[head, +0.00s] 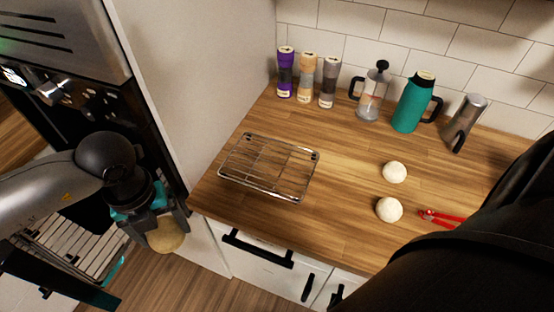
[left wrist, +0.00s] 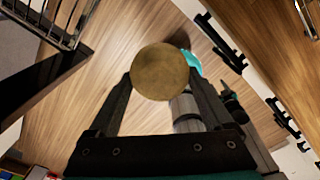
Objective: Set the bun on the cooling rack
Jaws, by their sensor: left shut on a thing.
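My left gripper (head: 160,225) is shut on a round golden-brown bun (head: 166,236). It holds the bun in the air in front of the oven, to the left of the counter. In the left wrist view the bun (left wrist: 160,72) sits between the two fingertips, with floor behind it. The wire cooling rack (head: 268,167) lies on the left part of the wooden counter and is empty. It is to the right of my left gripper and apart from it. A dark arm part of mine covers the lower right of the head view, and my right gripper's fingers do not show.
Several grinders, a press (head: 372,95), a teal jug (head: 412,104) and a grey container (head: 465,124) stand at the back. The oven (head: 70,90) is open at left, its slatted rack (head: 75,243) showing.

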